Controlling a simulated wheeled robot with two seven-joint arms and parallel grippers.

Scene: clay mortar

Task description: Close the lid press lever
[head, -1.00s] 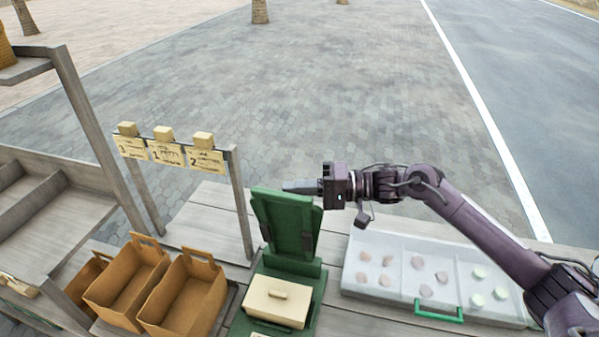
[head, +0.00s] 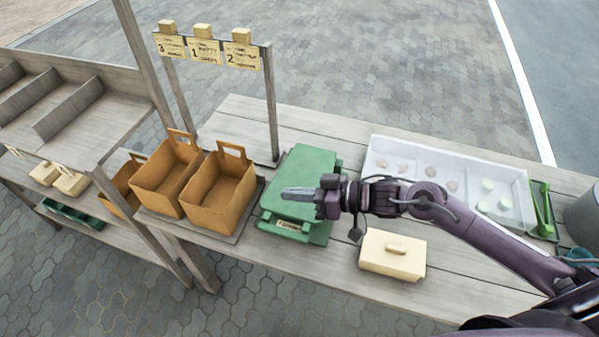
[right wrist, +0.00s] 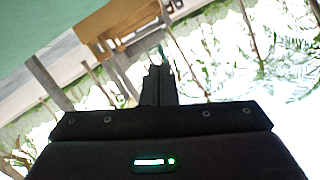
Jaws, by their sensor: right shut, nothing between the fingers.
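The green lid press (head: 308,168) stands on the wooden table with its lid lowered flat over its base. A label shows on its front edge. My right gripper (head: 286,194) is shut and empty, pointing left over the front part of the press; whether it touches the lid cannot be told. In the right wrist view its dark fingers (right wrist: 158,85) are together, with a green surface at the upper left. A cream box with a handle (head: 393,255) sits on the table right of the press. No separate lever can be made out. My left gripper is not in view.
Brown handled boxes (head: 218,188) stand left of the press. Behind them is a sign frame (head: 270,95) with numbered cards. A white tray (head: 385,148) with pink and green pieces lies at the back right. Bare table shows in front of the press.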

